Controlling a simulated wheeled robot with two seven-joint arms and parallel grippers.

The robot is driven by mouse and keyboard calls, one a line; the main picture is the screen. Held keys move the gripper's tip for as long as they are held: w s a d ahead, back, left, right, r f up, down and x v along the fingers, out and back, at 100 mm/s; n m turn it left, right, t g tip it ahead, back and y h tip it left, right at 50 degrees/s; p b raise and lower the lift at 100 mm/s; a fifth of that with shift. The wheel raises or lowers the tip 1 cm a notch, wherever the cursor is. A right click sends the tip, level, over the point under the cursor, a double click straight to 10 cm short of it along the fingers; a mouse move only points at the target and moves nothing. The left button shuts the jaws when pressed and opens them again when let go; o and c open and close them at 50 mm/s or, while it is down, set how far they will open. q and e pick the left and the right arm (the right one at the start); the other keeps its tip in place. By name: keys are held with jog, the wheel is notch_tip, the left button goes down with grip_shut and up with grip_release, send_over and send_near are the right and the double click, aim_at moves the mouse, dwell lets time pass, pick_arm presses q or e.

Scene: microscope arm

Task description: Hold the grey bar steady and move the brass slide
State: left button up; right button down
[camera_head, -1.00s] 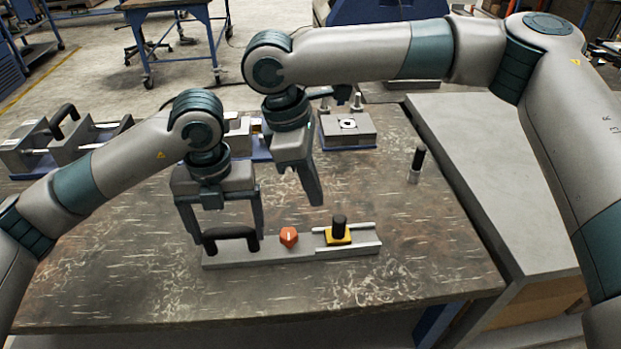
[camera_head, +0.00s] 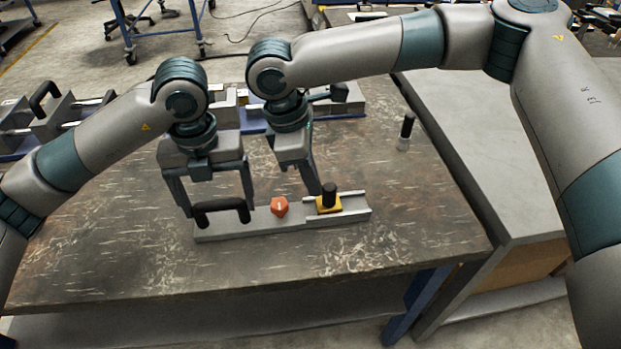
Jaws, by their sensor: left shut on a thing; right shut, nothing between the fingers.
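The grey bar (camera_head: 262,221) lies on the table, with a black handle (camera_head: 222,205) at its left end and an orange knob (camera_head: 279,206) near its middle. The brass slide (camera_head: 329,208) sits in the channel on the right part of the bar and carries an upright black knob (camera_head: 329,189). My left gripper (camera_head: 220,212) is shut on the black handle, one finger at each end. My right gripper (camera_head: 315,192) is shut and empty, its tips just left of the slide's black knob. I cannot tell whether they touch it.
A black-topped peg (camera_head: 406,131) stands on the table (camera_head: 400,225) at the right. Other metal fixtures (camera_head: 50,125) stand along the back left. A grey bench (camera_head: 480,150) borders the table on the right. The table in front of the bar is clear.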

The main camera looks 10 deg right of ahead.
pick_arm(q)
jog(key=shift+r, duration=0.1)
pick_arm(e)
jog(key=d, duration=0.6)
pick_arm(q)
jog(key=shift+a, duration=0.1)
pick_arm(e)
jog(key=shift+r, duration=0.1)
jog(key=shift+w+r, duration=0.1)
jog(key=shift+r, duration=0.15)
jog(key=v, duration=0.9)
jog(key=shift+a, duration=0.3)
jog(key=shift+r, duration=0.1)
pick_arm(q)
jog(key=o, duration=2)
jog(key=shift+r, duration=0.1)
